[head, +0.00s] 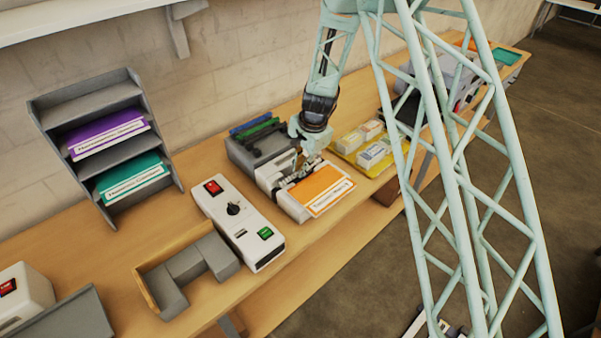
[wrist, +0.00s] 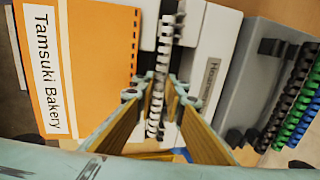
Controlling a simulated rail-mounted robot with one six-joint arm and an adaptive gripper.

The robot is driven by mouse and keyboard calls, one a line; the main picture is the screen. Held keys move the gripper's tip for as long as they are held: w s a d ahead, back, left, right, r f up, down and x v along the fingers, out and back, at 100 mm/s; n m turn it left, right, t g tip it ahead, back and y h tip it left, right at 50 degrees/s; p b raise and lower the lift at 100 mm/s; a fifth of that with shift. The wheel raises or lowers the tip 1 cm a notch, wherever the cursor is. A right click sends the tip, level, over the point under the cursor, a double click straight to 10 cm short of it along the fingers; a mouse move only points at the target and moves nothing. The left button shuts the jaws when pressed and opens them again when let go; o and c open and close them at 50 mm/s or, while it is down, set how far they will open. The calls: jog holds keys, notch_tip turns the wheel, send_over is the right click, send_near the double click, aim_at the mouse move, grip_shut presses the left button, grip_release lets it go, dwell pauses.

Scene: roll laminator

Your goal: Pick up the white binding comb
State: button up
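The white binding comb (wrist: 165,45) shows in the wrist view as a long toothed white strip beside the orange booklet. It runs down the picture and passes between the fingertips of my gripper (wrist: 159,97). The fingers stand apart on either side of the comb, with what looks like a narrow gap. Contact is hard to make out. In the head view my gripper (head: 298,163) is low over the grey-white binding machine (head: 268,177), and my wrist largely hides the comb there.
The orange booklet (head: 322,188) lies on the machine's front, close to my gripper. Black, green and blue combs (wrist: 300,95) lie on the grey holder behind. A yellow tray (head: 345,157) with small boxes is to the right. A white control unit (head: 238,222) is to the left.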

jog(key=shift+c, duration=1.1)
jog(key=shift+r, duration=0.2)
jog(key=shift+w+a+v, duration=0.1)
jog(key=shift+v, duration=0.65)
jog(key=shift+w+a+v, duration=0.15)
jog(key=shift+v, duration=0.55)
jog(key=s+d+b, duration=0.1)
jog(key=s, duration=0.4)
jog(key=s+d+r+b, duration=0.1)
jog(key=s+d+b, duration=0.1)
jog(key=s, duration=0.3)
jog(key=s+d+b, duration=0.1)
jog(key=s+d, duration=0.1)
jog(key=s, duration=0.3)
jog(key=shift+d+r+b, duration=0.2)
jog(key=shift+r+b, duration=0.15)
jog(key=shift+r, duration=0.05)
jog(key=shift+w+d, duration=0.1)
